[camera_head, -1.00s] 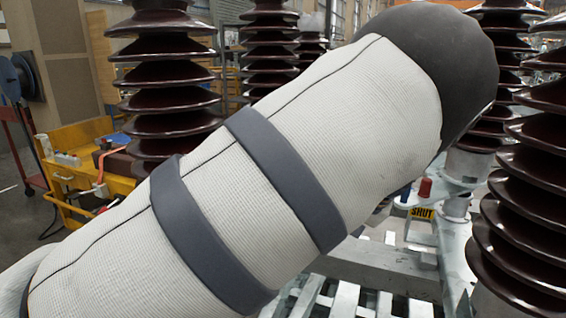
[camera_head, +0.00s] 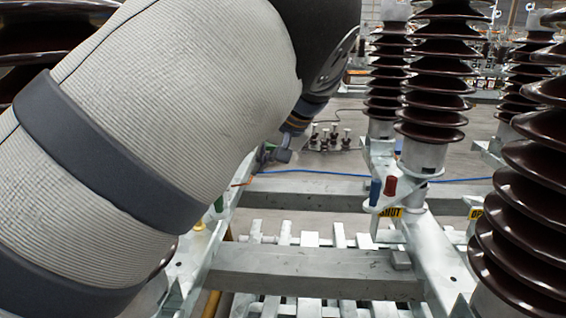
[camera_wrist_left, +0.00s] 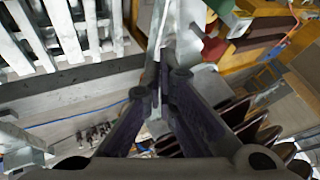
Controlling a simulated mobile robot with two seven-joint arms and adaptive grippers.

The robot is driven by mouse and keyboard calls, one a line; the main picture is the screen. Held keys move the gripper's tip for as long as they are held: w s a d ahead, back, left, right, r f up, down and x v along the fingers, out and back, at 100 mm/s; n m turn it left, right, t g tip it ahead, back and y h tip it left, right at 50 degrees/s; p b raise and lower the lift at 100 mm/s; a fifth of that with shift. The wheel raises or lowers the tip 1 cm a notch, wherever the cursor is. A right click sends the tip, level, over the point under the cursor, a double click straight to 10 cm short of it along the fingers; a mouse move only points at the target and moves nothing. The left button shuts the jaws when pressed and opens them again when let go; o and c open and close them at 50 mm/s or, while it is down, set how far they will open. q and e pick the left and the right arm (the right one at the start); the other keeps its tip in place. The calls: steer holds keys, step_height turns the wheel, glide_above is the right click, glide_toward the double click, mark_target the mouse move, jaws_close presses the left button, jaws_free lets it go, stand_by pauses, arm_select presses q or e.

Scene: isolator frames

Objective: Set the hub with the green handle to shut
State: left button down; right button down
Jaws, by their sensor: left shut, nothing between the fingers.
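A small green handle (camera_head: 218,203) shows at the lower edge of my left arm in the head view, beside a yellow piece (camera_head: 198,225) on the left steel beam. Most of its hub is hidden behind my arm, so its setting cannot be read. My left gripper (camera_head: 277,155) is beyond the arm, small and partly hidden, above the far end of that beam. In the left wrist view its fingers (camera_wrist_left: 164,82) are together with nothing between them. My right gripper is not in view.
Another hub on the right has a red handle (camera_head: 389,187) and a blue handle (camera_head: 375,192), with a yellow SHUT label (camera_head: 390,212) below. Tall brown ribbed insulators (camera_head: 437,75) stand at the right. A grey crossbeam (camera_head: 310,270) spans the front above white slats.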

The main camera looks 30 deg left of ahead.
arm_select(q)
steer(key=s+a+f, duration=0.1)
steer(key=a+f, duration=0.5)
steer(key=a, duration=0.2)
steer(key=shift+a+f, duration=0.1)
